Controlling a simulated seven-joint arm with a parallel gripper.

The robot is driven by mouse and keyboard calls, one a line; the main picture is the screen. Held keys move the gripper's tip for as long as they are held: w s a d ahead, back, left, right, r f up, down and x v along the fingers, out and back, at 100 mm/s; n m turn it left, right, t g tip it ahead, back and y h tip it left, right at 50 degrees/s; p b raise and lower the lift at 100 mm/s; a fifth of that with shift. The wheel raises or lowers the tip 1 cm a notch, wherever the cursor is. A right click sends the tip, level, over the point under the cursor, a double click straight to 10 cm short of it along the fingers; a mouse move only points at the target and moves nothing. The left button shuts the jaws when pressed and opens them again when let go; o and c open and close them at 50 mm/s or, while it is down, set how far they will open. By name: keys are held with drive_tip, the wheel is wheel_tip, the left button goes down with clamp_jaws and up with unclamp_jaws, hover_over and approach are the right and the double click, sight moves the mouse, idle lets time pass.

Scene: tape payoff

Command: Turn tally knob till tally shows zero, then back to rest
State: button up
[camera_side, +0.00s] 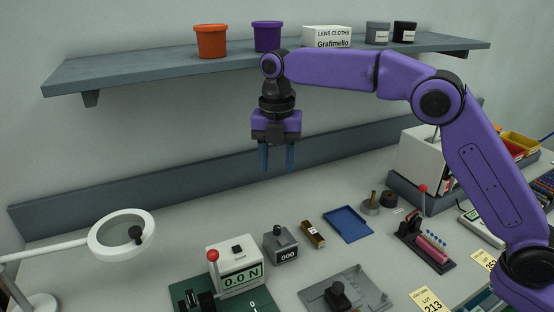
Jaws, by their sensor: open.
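The tally (284,256) is a small grey box on the bench, left of centre.
A gauge reading 0.0 N (238,264) with a red-tipped lever stands left of the tally. A small brown block (313,235) and a blue tray (348,224) lie to its right. A grey fixture (372,291) sits in front. A magnifier ring (122,218) is at left; a shelf (180,66) runs behind.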

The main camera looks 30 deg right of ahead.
sight(277, 226)
idle(0.4)
wheel_tip(277, 226, down, 18)
drive_tip(key=m, duration=2.4)
drive_tip(key=shift+r, duration=0.25)
drive_tip(key=shift+m, duration=0.3)
clamp_jaws()
